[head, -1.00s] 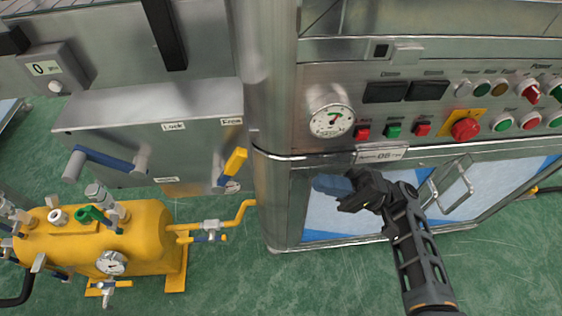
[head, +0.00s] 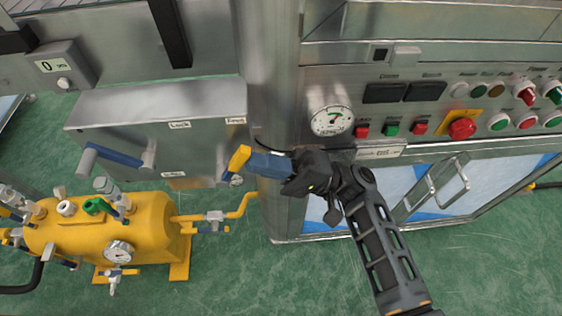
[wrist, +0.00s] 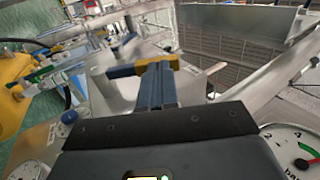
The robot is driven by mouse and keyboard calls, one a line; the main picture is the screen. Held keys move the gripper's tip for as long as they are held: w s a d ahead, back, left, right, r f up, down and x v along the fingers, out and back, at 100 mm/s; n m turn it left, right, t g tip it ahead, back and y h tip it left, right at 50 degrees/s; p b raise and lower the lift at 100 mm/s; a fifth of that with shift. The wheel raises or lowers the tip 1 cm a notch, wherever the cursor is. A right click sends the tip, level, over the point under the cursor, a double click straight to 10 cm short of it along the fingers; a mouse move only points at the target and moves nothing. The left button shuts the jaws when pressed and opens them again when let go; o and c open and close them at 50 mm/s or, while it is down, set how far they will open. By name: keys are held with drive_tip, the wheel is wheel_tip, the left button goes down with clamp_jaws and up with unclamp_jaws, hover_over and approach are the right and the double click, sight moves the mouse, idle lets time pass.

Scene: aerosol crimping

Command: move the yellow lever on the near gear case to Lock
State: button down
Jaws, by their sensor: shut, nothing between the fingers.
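The near gear case (head: 120,107) is a grey metal box at the left in the head view, with a Lock label (head: 179,125) left of a Free label (head: 235,120). The yellow lever (head: 239,158) with a blue lower part sits at its right end, tilted up under Free. My gripper (head: 254,163) is shut and empty, its blue fingers pointing left with the tips right beside the lever's right side. In the wrist view the fingers (wrist: 157,78) reach up to the yellow lever (wrist: 170,62); I cannot tell whether they touch.
A blue-handled crank (head: 115,157) is on the case's left. A yellow tank (head: 100,228) with pipes and a gauge stands below. A steel cabinet column (head: 270,70) is just right of the lever, with a control panel and red emergency button (head: 462,128) farther right.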

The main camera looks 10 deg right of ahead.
sight(237, 154)
drive_tip(key=shift+a+r, duration=0.15)
drive_tip(key=shift+r, duration=0.05)
idle(0.3)
drive_tip(key=h+p, duration=0.1)
drive_tip(key=r+p, duration=0.1)
drive_tip(key=p, duration=0.1)
drive_tip(key=shift+a+r+h, duration=0.3)
drive_tip(key=shift+a+h, duration=0.1)
drive_tip(key=shift+a+r+h+p, duration=0.3)
drive_tip(key=shift+a+h+p, duration=0.2)
drive_tip(key=shift+h+p, duration=0.25)
drive_tip(key=shift+r+b+x, duration=0.2)
drive_tip(key=shift+b+x, duration=0.15)
drive_tip(key=shift+x, duration=1.75)
